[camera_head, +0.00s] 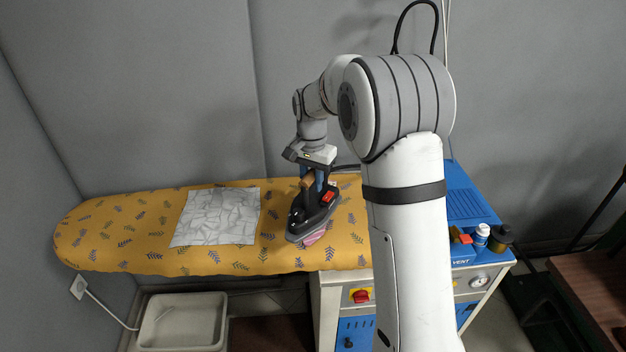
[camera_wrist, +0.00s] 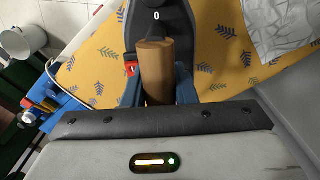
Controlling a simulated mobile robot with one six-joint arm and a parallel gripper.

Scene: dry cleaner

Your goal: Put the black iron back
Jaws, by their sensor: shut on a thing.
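The black iron (camera_head: 311,218) is at the middle right of the yellow patterned ironing board (camera_head: 110,232). It has a wooden handle, a red switch and a pinkish sole edge. My gripper (camera_head: 313,183) is above it, with its fingers on both sides of the handle, shut on it. In the wrist view the wooden handle (camera_wrist: 154,68) lies between the blue fingers of my gripper (camera_wrist: 160,86), and the iron's dark body (camera_wrist: 158,20) extends beyond. I cannot tell whether the sole touches the board. Part of the board's right end is hidden behind my arm.
A crumpled white cloth (camera_head: 218,217) lies on the board left of the iron. A blue unit (camera_head: 462,205) at the right carries bottles (camera_head: 481,235). A white basin (camera_head: 182,320) is below the board. Walls stand behind and left. A brown table (camera_head: 590,290) is at far right.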

